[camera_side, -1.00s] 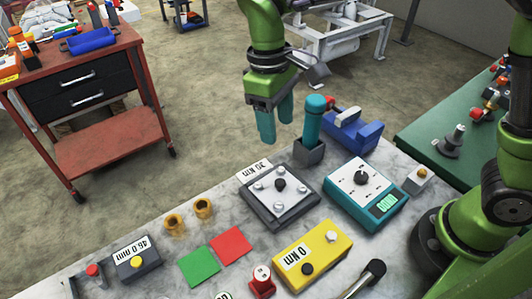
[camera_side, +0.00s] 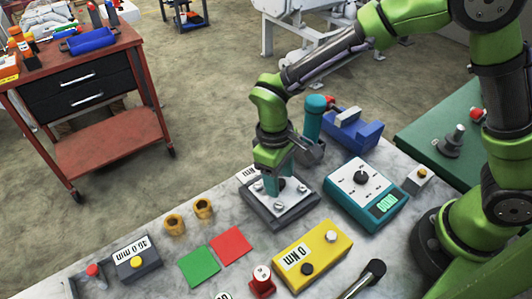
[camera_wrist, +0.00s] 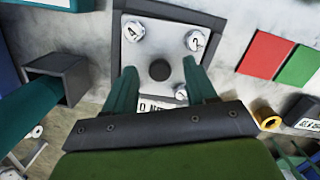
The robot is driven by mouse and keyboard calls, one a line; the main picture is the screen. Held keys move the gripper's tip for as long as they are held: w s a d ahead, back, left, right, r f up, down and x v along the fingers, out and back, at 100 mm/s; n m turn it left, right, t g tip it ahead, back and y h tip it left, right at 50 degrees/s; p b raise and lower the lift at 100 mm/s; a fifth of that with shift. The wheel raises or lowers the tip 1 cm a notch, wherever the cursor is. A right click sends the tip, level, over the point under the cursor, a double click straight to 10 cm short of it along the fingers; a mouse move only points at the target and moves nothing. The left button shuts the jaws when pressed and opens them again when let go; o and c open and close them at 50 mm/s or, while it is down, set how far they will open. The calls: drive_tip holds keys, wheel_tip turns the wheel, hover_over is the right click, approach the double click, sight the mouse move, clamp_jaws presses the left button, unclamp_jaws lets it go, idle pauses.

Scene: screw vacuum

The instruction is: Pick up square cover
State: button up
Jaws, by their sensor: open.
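The square cover (camera_side: 288,209) is a light grey plate with a black knob in its middle and bolts at its corners. It lies on a dark square base on the marble table. In the wrist view the cover (camera_wrist: 165,28) is below my gripper, with the knob (camera_wrist: 159,70) between the finger ends. My gripper (camera_wrist: 159,75) is open, its two teal fingers on either side of the knob. In the side view my gripper (camera_side: 279,184) points down over the cover and partly hides the knob. I cannot tell whether the fingers touch it.
A teal screwdriver-like tool (camera_side: 313,118) stands in a dark holder behind the cover. A blue vise-like block (camera_side: 357,133) is beyond it. A teal meter box (camera_side: 366,192) is to the right, a yellow box (camera_side: 313,252) in front. Red (camera_side: 230,245) and green (camera_side: 199,265) squares lie front left.

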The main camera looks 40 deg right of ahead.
drive_tip(key=shift+f, duration=0.2)
clamp_jaws()
drive_tip(key=shift+r, duration=0.1)
